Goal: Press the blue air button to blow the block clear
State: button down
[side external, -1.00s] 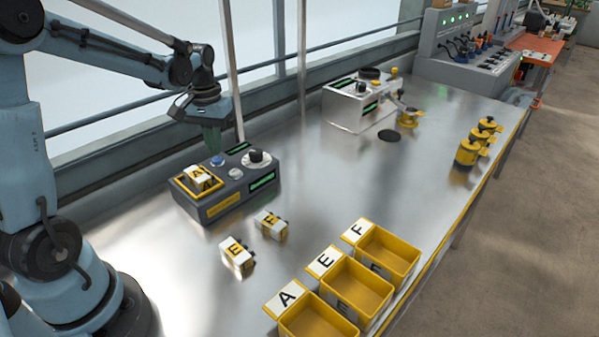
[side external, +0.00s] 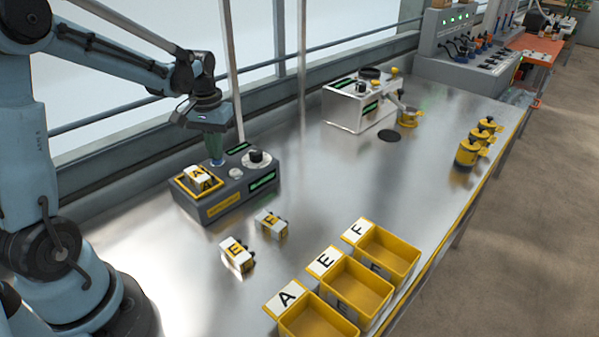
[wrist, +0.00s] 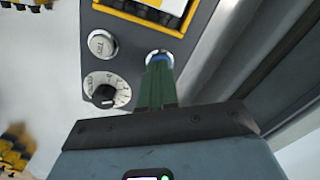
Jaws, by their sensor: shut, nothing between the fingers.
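The dark grey control box (side external: 228,208) stands on the metal bench. The block (side external: 198,175), white and yellow with an A, sits in the yellow-rimmed nest (side external: 181,187) on the box's left end. My gripper (side external: 217,161) is shut and points down over the blue air button. In the side view the button is hidden behind the fingertips.
Beside the button are a white button (wrist: 102,43) and a dial (wrist: 105,90). Two E blocks (side external: 237,256) (side external: 271,224) lie in front of the box. Yellow bins (side external: 317,318) marked A, E and F line the front edge. A white machine (side external: 352,105) stands farther back.

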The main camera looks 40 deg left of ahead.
jog(key=shift+f, duration=0.35)
jog(key=shift+r, duration=0.1)
notch_tip(320, 180, up, 8)
dwell(1.1)
jog(key=s+d+m+t, duration=0.3)
jog(key=d, duration=0.5)
jog(key=s+d+f+m+t, duration=0.1)
jog(key=s+d+m+t, duration=0.2)
jog(key=d, duration=0.5)
jog(key=shift+s+d+t, duration=0.25)
jog(key=shift+s+t, duration=0.15)
jog(key=shift+t, duration=0.2)
